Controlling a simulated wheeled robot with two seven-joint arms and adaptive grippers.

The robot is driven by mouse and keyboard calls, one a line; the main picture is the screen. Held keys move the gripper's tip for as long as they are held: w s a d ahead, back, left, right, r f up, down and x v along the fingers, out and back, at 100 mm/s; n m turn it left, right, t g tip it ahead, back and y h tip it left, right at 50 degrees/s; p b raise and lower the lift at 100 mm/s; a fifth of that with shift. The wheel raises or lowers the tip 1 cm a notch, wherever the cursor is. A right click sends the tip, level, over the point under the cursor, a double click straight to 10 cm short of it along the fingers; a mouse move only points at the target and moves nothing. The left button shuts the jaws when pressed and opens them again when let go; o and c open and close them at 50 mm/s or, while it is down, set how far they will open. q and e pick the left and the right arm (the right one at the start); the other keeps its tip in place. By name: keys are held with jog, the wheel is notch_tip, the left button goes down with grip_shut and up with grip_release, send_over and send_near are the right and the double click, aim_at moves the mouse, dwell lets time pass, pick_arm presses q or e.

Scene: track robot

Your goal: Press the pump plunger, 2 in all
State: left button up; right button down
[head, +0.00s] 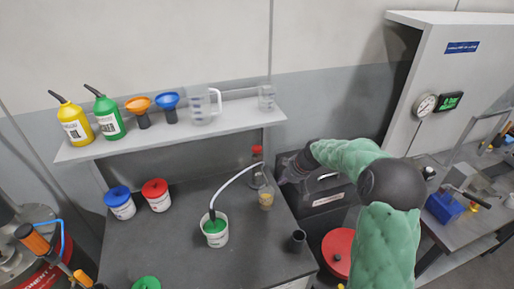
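A white tub (215,234) with green on top stands on the dark bench. The tube's far end is by a clear bottle (257,178) with a red top (257,150). I cannot tell for certain which part is the pump plunger. My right gripper (285,170) is just right of the bottle, apparently apart from the red top. Its fingers are small and dark, so their opening is unclear. My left gripper is out of view.
A small cup with yellowish contents (266,199) stands below the bottle, and a black cup (297,241) near the bench's right edge. A shelf (235,119) with bottles, funnels and jugs hangs above.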

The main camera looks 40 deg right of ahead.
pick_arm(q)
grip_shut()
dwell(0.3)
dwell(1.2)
